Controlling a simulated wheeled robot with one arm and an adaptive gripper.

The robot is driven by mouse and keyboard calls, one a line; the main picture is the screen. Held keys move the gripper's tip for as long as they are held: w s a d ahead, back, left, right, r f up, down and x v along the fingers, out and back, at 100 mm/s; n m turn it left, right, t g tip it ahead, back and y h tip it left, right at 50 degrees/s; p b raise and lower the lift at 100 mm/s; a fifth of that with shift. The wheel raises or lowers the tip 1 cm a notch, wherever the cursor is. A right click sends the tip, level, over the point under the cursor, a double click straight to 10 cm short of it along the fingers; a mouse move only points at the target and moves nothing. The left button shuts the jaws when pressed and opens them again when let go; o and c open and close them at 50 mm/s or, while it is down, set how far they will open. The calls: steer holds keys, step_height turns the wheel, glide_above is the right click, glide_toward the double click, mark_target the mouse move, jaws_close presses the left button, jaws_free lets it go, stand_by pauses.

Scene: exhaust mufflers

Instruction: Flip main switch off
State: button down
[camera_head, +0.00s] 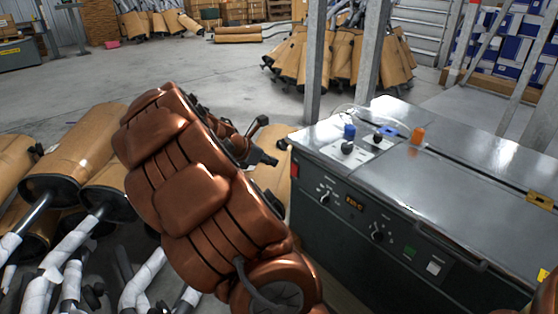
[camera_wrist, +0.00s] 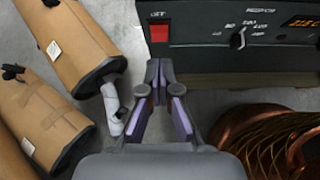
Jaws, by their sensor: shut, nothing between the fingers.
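The main switch, a red rocker (camera_wrist: 159,32), sits at the left end of the machine's dark front panel (camera_wrist: 215,50) in the wrist view, under a small white label that is hard to read. In the head view a red patch (camera_head: 294,169) shows at the panel's left edge. My gripper (camera_wrist: 160,72) is shut and empty, its fingertips just below the red switch in the wrist view. I cannot tell whether they touch it. In the head view my gripper (camera_head: 268,159) is left of the machine's front left corner, partly hidden by my arm.
The panel also has knobs (camera_head: 377,236), an orange display (camera_head: 355,202), a green button (camera_head: 410,250) and a white switch (camera_head: 433,267). Blue and orange parts stand on the machine's top (camera_head: 455,175). Wrapped mufflers (camera_head: 75,150) crowd the left. Open floor (camera_head: 180,75) lies behind.

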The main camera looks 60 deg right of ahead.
steer(key=shift+d+r+p+v, duration=0.1)
steer(key=shift+r+p+v, duration=0.1)
steer(key=shift+v, duration=0.65)
steer(key=shift+d+r+p+v, duration=0.1)
steer(key=shift+p+v, duration=0.1)
steer(key=shift+v, duration=0.65)
steer(key=shift+d+r+p+v, duration=0.1)
steer(key=shift+p+v, duration=0.1)
steer(key=shift+v, duration=0.65)
steer(key=shift+s+d, duration=0.1)
steer(key=shift+s, duration=0.05)
steer(key=s+a+r+m+y+p, duration=0.3)
steer(key=s+a+r+m+p, duration=0.2)
steer(key=a, duration=0.8)
steer(key=s+a+r+m+y+p, duration=0.3)
steer(key=s+a+r+m+p, duration=0.2)
steer(key=s+a+r+p, duration=0.4)
steer(key=s+a+r+m+t+y+p, duration=0.1)
steer(key=s+a+r+m+y+p, duration=0.2)
steer(key=s+a+r+p, duration=0.4)
steer(key=a+r+m+p, duration=0.1)
steer(key=a+r+p, duration=0.6)
steer(key=a+p, duration=0.3)
steer(key=shift+s+m+y+p, duration=0.3)
steer(key=shift+s+m+p, duration=0.1)
steer(key=shift+p, duration=0.15)
steer(key=shift+r, duration=0.1)
